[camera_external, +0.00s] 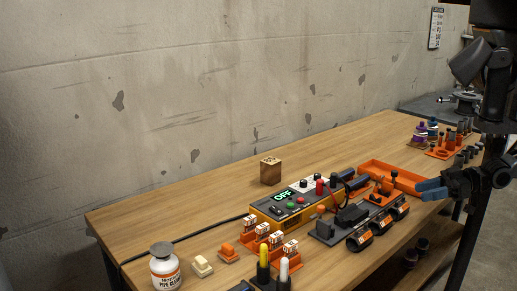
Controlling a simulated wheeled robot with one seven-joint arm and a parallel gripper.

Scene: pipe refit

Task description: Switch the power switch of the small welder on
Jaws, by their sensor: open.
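The small welder (290,205) is a low yellow and dark box in the middle of the workbench. Its display reads OFF in green. Which control is the power switch is too small to tell. My gripper (424,190) is at the right, with blue fingers pointing left over the bench's front side. It is open and empty, apart from the welder and to its right.
An orange tray (378,172) lies between welder and gripper. A wooden block (270,171) is behind the welder. A white bottle (163,266) stands front left. The bench's back left is clear.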

